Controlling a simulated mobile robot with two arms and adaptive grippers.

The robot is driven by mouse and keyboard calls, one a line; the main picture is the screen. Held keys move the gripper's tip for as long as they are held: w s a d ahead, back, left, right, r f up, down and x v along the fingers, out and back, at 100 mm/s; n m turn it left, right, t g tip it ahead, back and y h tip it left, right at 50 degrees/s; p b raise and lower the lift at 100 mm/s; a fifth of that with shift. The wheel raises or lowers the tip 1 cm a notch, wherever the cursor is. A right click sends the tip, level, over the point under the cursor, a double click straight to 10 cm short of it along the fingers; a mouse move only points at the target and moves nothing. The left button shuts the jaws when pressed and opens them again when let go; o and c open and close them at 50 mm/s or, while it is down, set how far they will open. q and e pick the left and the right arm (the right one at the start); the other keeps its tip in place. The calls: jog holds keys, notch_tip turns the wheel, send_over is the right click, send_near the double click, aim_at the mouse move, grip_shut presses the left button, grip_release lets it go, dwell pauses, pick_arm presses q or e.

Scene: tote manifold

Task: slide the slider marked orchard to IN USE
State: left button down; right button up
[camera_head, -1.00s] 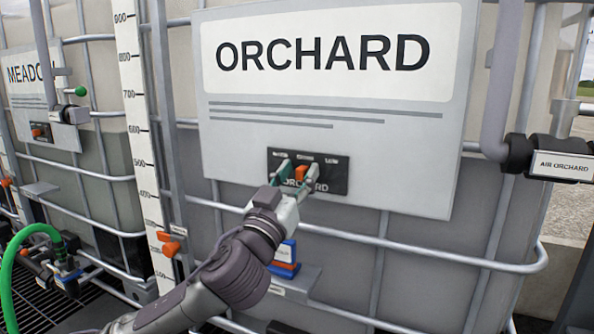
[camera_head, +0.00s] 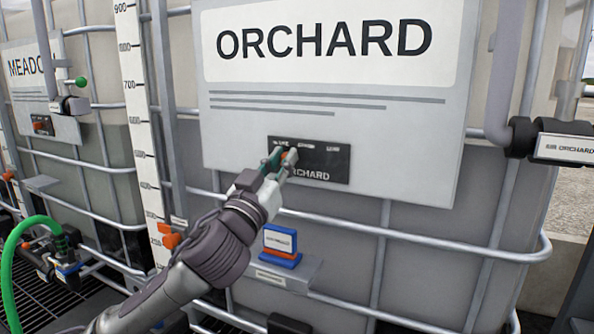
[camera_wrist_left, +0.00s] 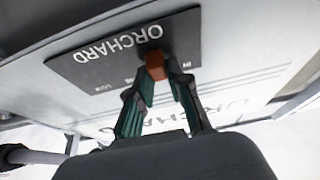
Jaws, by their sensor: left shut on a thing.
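The black slider panel marked ORCHARD (camera_head: 325,165) is on the large white ORCHARD sign. My left gripper (camera_head: 283,157) is shut on its small orange slider (camera_wrist_left: 155,66), at the left part of the panel in the head view. In the head view the fingers mostly hide the slider. In the wrist view the slider sits between the green-padded fingertips (camera_wrist_left: 158,82), near the "IN" lettering, with "LOW" at the far end of the panel. My right gripper is not in view.
A MEADOW sign (camera_head: 42,85) with a similar panel (camera_head: 42,125) is at the left. A blue and orange block with a label (camera_head: 281,245) stands on a ledge below the sign. Metal cage bars (camera_head: 420,245) cross the tank. An AIR ORCHARD pipe tag (camera_head: 567,149) is at the right.

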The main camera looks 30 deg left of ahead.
pick_arm(q)
jog(key=shift+s+a, duration=0.1)
jog(key=shift+a, duration=0.95)
jog(key=c, duration=1.2)
grip_release()
jog(key=shift+a, duration=0.1)
jog(key=shift+c, duration=0.2)
jog(key=shift+o, duration=0.8)
jog(key=shift+a, duration=0.15)
